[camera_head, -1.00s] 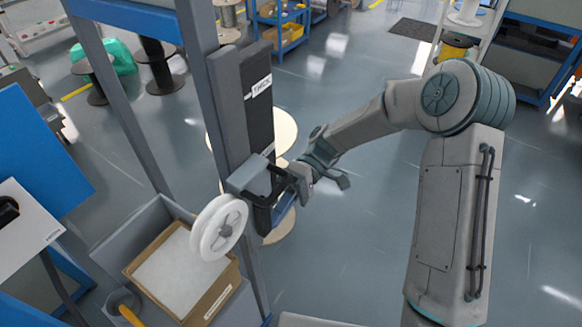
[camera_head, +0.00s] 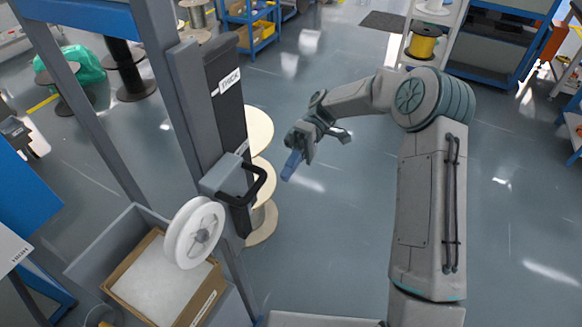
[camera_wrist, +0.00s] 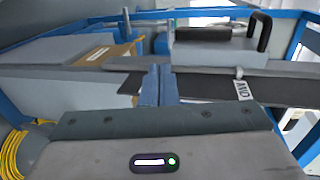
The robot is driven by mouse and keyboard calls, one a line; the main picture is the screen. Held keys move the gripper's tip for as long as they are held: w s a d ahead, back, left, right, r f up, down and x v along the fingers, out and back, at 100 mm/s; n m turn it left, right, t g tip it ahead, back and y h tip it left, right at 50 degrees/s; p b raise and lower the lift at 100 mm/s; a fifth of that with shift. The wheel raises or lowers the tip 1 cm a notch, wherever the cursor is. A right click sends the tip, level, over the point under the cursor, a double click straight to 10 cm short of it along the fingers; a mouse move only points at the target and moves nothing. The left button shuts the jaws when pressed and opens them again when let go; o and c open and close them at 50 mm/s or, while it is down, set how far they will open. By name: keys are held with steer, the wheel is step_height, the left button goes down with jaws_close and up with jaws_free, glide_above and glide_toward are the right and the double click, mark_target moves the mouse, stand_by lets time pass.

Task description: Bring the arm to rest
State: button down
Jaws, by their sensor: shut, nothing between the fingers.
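My gripper (camera_head: 291,166) is in the middle of the head view, in free air to the right of the dark panel marked THICK (camera_head: 226,105). Its blue fingers are together with nothing between them, and they point down and to the left. A black handle (camera_head: 262,186) on a grey block stands left of the gripper, apart from it. In the wrist view the closed blue fingers (camera_wrist: 159,85) point toward the grey frame, and the black handle (camera_wrist: 259,30) is at the upper right.
A white spool (camera_head: 181,240) hangs over a cardboard box (camera_head: 203,301) in a grey bin at lower left. Large pale reels (camera_head: 260,222) stand behind the panel. Shelves (camera_head: 405,50) stand at the back. The floor around my arm is clear.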

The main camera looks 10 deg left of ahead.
steer(key=s+d+r+m+t+h, duration=0.3)
steer(key=s+d+m+t, duration=0.3)
steer(key=d, duration=0.4)
steer(key=s+d+r+m+t+h, duration=0.2)
steer(key=s+d+r+m+t, duration=0.2)
steer(key=s+d+m+t, duration=0.3)
steer(key=s+d+t, duration=0.2)
steer(key=d+t, duration=0.1)
steer(key=t, duration=0.1)
steer(key=shift+d+m+h, duration=0.2)
steer(key=shift+m+h, duration=0.1)
steer(key=shift+h, duration=0.1)
steer(key=shift+w+a, duration=0.1)
